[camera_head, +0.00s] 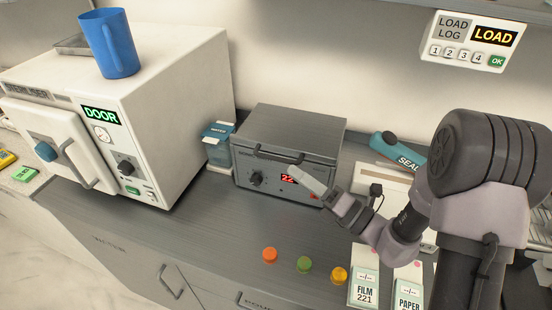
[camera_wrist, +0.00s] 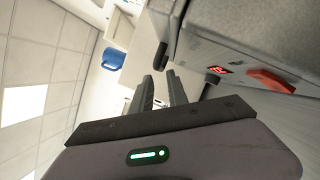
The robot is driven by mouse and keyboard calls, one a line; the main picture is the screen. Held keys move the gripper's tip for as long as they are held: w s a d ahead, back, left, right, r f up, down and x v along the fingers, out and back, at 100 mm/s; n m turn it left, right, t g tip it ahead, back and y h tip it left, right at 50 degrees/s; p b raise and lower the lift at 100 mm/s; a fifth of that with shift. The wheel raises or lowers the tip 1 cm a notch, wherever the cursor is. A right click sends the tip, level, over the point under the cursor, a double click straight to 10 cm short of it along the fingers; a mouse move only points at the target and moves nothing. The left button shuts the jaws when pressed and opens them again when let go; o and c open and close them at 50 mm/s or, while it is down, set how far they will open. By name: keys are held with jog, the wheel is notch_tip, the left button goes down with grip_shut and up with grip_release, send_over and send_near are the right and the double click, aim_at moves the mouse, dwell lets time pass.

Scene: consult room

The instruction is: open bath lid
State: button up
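The bath (camera_head: 285,155) is a grey metal box on the counter with its lid (camera_head: 295,125) down. The dark lid handle (camera_head: 279,157) runs along the lid's front edge. It also shows end-on in the wrist view (camera_wrist: 160,55). The bath's front has a black knob and a red lit display (camera_wrist: 220,70). My gripper (camera_head: 297,172) is in front of the bath's right half, a little below and right of the handle, partly covering the display. In the wrist view, my gripper's two fingers (camera_wrist: 159,76) stand apart with nothing between them, pointing toward the handle.
A white steriliser (camera_head: 165,110) with a blue mug (camera_head: 112,45) on top stands left. A small blue-topped container (camera_head: 219,145) sits between it and the bath. A teal sealer (camera_head: 400,150) is at right. Orange, green and yellow caps (camera_head: 304,264) lie in front.

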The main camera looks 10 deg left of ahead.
aim_at(275, 157)
jog(key=x, duration=0.7)
jog(key=shift+w+a, duration=0.15)
grip_shut()
dwell(1.2)
